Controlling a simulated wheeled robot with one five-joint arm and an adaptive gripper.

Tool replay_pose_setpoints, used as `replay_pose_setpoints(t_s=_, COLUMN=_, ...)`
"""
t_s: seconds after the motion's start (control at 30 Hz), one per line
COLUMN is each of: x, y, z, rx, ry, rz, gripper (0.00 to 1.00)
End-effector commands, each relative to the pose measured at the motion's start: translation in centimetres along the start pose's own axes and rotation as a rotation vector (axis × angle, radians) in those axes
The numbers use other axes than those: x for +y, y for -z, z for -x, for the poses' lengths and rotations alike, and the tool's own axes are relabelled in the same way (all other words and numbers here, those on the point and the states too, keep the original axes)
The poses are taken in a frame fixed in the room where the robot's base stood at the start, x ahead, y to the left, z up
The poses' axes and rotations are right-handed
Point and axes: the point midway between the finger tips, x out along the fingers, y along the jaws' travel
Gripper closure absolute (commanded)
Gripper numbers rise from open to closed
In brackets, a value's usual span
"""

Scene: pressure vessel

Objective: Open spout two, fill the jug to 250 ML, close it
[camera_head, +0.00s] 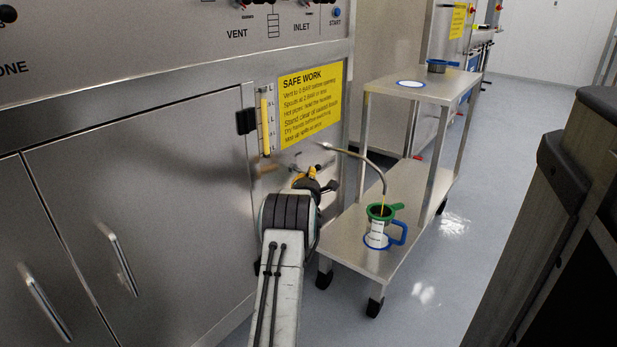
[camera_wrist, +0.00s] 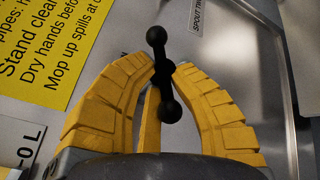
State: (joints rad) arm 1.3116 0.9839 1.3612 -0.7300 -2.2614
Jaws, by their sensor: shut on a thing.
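My gripper (camera_head: 308,180) has yellow fingers shut on a black valve handle with ball ends (camera_wrist: 158,72), also seen in the wrist view. A label reading "SPOUT TWO" (camera_wrist: 208,14) is beside the handle. A curved metal spout (camera_head: 362,158) runs from the panel and bends down over the jug (camera_head: 377,232). The jug has a blue handle, a white label and a green rim or funnel (camera_head: 382,211) on top. It stands upright on the trolley's lower shelf. A thin yellow streak shows under the spout tip, at the jug's mouth. The level inside cannot be read.
The steel trolley (camera_head: 352,253) stands right of the vessel. Its top shelf holds a blue-ringed white disc (camera_head: 411,84) and a dark cup (camera_head: 437,66). A yellow safety sign (camera_head: 310,106) and a level gauge (camera_head: 267,122) are on the panel. Floor right of the trolley is clear.

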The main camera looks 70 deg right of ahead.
Motion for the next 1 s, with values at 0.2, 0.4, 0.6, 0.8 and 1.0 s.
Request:
replay_pose_setpoints(t_s=0.2, x=0.12, y=-0.9, z=-0.04, rx=-0.059, ry=-0.056, rz=0.043, gripper=1.0)
replay_pose_setpoints(t_s=0.4, x=0.24, y=-1.0, z=-0.03, rx=-0.065, ry=-0.063, rz=0.047, gripper=1.0)
replay_pose_setpoints(t_s=0.6, x=0.31, y=-1.08, z=-0.04, rx=-0.066, ry=-0.064, rz=0.046, gripper=0.77)
replay_pose_setpoints(t_s=0.8, x=0.34, y=-0.91, z=-0.03, rx=-0.064, ry=-0.064, rz=0.046, gripper=0.59)
replay_pose_setpoints(t_s=1.0, x=0.21, y=-0.58, z=-0.01, rx=-0.058, ry=-0.06, rz=0.045, gripper=0.53)
